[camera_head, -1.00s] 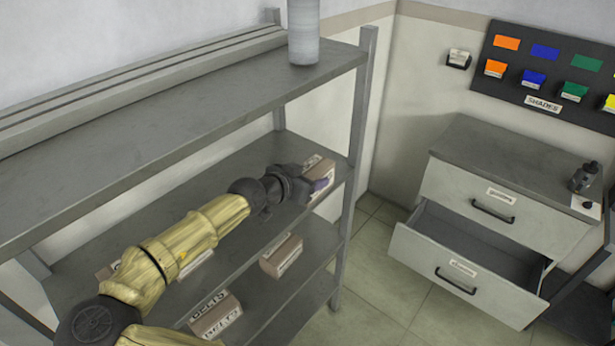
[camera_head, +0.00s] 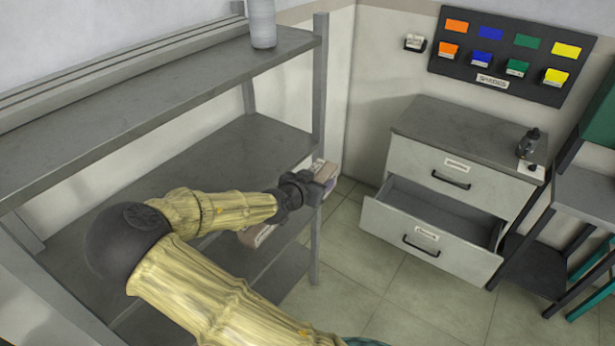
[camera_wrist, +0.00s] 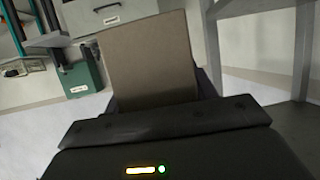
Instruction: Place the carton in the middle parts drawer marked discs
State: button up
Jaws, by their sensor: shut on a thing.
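My gripper (camera_head: 318,184) is shut on a brown carton (camera_head: 327,172) in the head view, at the right end of the shelf rack near its front post. In the wrist view the carton (camera_wrist: 150,60) stands up from the jaws and fills the upper middle; the fingertips are hidden behind it. The lower drawer (camera_head: 430,245) of the grey cabinet stands pulled out to the right of the gripper, apart from it, and what I see of its inside looks empty. It bears a small label too small to read. The upper drawer (camera_head: 455,178) is shut.
The shelf rack (camera_head: 318,80) stands on the left, close beside my arm. A "SHADES" board (camera_head: 500,55) hangs on the wall. Tiled floor (camera_head: 350,270) lies clear between rack and cabinet.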

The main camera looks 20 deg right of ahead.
jog(key=d+f, duration=0.1)
jog(key=d+f+n+t+y+p, duration=0.1)
jog(key=f, duration=0.1)
jog(key=shift+f+n, duration=0.1)
jog(key=shift+n, duration=0.2)
jog(key=s+a+f+n+t+y+p, duration=0.3)
jog(key=s+a+f+n+y, duration=0.1)
jog(key=a+f+n+y, duration=0.4)
notch_tip(320, 180, down, 3)
jog(key=a+y, duration=0.1)
jog(key=a, duration=0.1)
jog(key=shift+a+t+p, duration=0.3)
jog(key=shift+a+p, duration=0.05)
jog(key=shift+p, duration=0.05)
